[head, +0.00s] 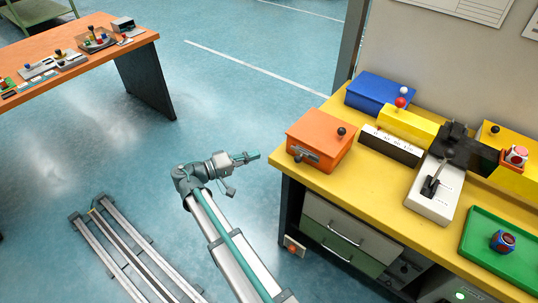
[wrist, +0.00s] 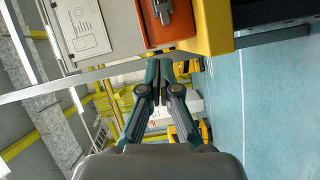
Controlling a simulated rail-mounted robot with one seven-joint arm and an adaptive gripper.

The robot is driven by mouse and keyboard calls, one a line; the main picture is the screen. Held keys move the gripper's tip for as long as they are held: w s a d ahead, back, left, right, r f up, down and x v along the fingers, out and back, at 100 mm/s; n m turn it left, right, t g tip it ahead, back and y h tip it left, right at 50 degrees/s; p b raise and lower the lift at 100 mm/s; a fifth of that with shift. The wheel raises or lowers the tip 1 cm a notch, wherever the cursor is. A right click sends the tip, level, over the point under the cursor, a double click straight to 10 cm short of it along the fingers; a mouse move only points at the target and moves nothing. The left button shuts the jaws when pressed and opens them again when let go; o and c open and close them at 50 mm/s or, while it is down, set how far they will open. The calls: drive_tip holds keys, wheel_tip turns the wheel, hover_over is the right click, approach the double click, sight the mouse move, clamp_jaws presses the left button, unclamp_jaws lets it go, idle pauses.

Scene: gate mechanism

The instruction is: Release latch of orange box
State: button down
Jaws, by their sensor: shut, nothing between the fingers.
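The orange box (head: 322,132) sits on the near left corner of the yellow table, with a black knob on its lid. Its metal latch (head: 304,154) is on the front face. In the wrist view the orange box (wrist: 150,28) shows at the top, with the grey latch (wrist: 163,11) partly cut off by the frame edge. My gripper (head: 255,156) is shut and empty. In the head view it is to the left of the box, in the air beyond the table edge, apart from the latch. In the wrist view my gripper's fingertips (wrist: 159,62) are together below the box.
A blue box (head: 382,92) stands behind the orange one. An orange table (head: 80,45) stands at upper left. Open floor lies between.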

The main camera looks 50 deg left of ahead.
sight(297, 161)
drive_tip(key=p+x, duration=0.2)
drive_tip(key=x, duration=0.7)
drive_tip(key=shift+r, duration=0.15)
drive_tip(key=d, duration=0.1)
drive_tip(key=d+p, duration=0.1)
drive_tip(key=d, duration=0.1)
drive_tip(key=shift+w+f, duration=0.25)
drive_tip(key=shift+f, duration=0.05)
drive_tip(key=shift+d+f, duration=0.2)
drive_tip(key=shift+d, duration=0.3)
drive_tip(key=d+b, duration=0.1)
drive_tip(key=d, duration=0.1)
drive_tip(key=w+d, duration=0.1)
drive_tip(key=d, duration=0.1)
drive_tip(key=shift+d+f+b, duration=0.1)
drive_tip(key=shift+b, duration=0.25)
